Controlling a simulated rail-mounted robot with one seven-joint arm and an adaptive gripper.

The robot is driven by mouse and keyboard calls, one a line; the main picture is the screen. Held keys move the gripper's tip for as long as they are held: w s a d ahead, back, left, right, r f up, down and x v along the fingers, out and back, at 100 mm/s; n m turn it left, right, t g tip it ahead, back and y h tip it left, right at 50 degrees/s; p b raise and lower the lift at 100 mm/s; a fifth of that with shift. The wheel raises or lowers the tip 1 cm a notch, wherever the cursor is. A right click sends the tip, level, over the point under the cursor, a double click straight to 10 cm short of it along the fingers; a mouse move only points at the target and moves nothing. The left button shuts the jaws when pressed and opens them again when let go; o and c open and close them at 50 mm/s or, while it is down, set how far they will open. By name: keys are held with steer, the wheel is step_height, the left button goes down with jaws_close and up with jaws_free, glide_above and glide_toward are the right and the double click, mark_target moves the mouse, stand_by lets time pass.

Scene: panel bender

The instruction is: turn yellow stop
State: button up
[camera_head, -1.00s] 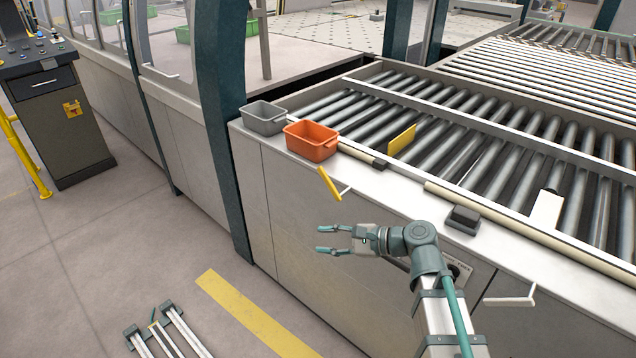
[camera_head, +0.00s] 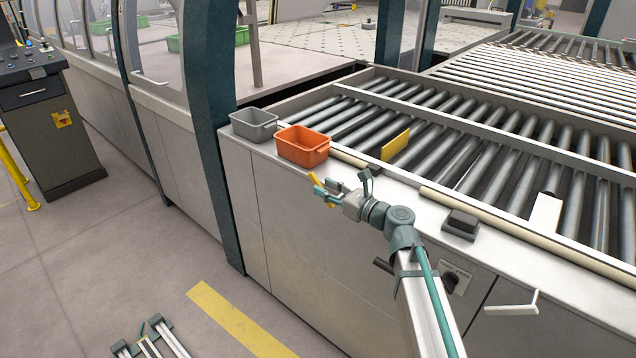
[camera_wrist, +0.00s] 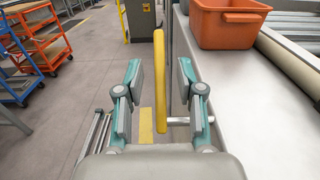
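A yellow bar-shaped handle (camera_head: 314,177) sticks out on a pale pin from the front of the roller table, below the orange bin. My gripper (camera_head: 325,189) is at this handle and partly hides it. In the wrist view the yellow handle (camera_wrist: 159,70) stands nearly upright between the two fingers of my gripper (camera_wrist: 160,75). The fingers are apart, with a gap clear on the left; the handle looks close to the right finger, and I cannot tell whether they touch. A yellow plate (camera_head: 396,144) stands upright on the rollers behind.
An orange bin (camera_head: 303,146) and a grey bin (camera_head: 254,125) stand on the ledge above the handle. A dark block (camera_head: 461,223) sits farther right on the ledge. A black knob (camera_head: 451,283) and a white handle (camera_head: 512,308) are on the front panel.

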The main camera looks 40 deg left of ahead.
mark_target(321, 185)
steer(key=shift+a, duration=1.75)
jaws_close()
